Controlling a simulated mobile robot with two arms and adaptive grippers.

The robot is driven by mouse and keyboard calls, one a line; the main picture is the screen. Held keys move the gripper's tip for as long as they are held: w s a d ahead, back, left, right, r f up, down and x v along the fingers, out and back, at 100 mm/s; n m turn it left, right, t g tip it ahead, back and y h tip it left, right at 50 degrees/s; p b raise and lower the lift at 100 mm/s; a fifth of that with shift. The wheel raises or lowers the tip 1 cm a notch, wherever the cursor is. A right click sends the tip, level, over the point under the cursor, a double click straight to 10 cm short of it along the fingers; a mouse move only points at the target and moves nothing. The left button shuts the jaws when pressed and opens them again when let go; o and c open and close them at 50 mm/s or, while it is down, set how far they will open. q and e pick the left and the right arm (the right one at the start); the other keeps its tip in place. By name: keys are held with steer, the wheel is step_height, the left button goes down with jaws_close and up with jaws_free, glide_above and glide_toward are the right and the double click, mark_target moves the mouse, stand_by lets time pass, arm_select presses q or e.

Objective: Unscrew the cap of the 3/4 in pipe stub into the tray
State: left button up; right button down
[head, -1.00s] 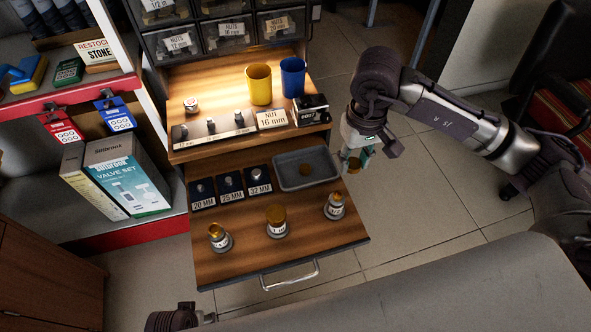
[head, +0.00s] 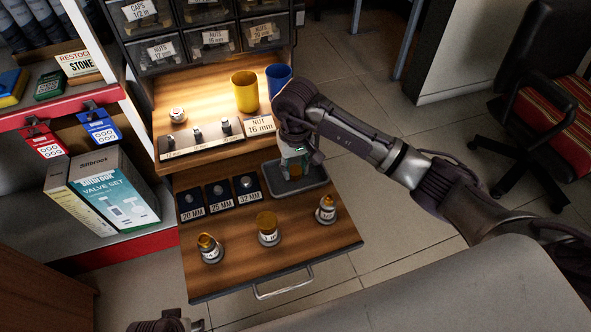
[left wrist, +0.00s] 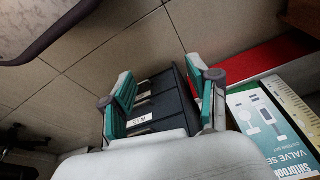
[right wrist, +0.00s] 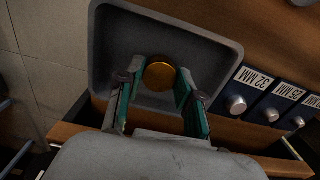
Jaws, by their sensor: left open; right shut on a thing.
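My right gripper (head: 296,172) is over the grey tray (head: 321,187), its fingers shut on a round brass cap. The cap (right wrist: 160,76) shows between the green-padded fingers in the right wrist view, with the tray (right wrist: 112,40) around it. I cannot tell whether the cap touches the tray floor. Three pipe stubs with brass-coloured tops stand on the drawer: a left one (head: 210,250), a middle one (head: 267,230) with a wide cap, and a right one (head: 326,211). Their size labels are too small to read. My left gripper (left wrist: 160,88) is open and empty.
Cards marked 20 MM (head: 191,205), 25 MM (head: 219,196) and 32 MM (head: 246,187) lie left of the tray. Yellow (head: 245,92) and blue (head: 279,78) cups stand behind. A valve set box (head: 118,200) is on the left shelf.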

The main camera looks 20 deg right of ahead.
mark_target(295, 171)
steer(key=shift+s+f, duration=0.2)
steer(key=shift+f, duration=0.3)
arm_select(q)
steer(key=shift+s+r, duration=0.1)
steer(key=shift+r, duration=0.2)
arm_select(e)
steer(key=shift+s+f, duration=0.1)
steer(key=shift+f, duration=0.05)
steer(key=c, duration=1)
jaws_free()
steer(key=shift+f, duration=0.1)
steer(key=shift+c, duration=0.2)
steer(key=o, duration=0.3)
steer(key=shift+w, duration=0.25)
arm_select(q)
steer(key=shift+s+f, duration=0.1)
steer(key=shift+f, duration=0.15)
arm_select(e)
steer(key=shift+r, duration=0.6)
arm_select(q)
steer(key=f, duration=0.2)
steer(key=f+p, duration=0.1)
steer(key=f, duration=0.1)
steer(key=shift+s+a, duration=0.1)
steer(key=shift+s, duration=0.1)
arm_select(e)
step_height(295, 171, up, 11)
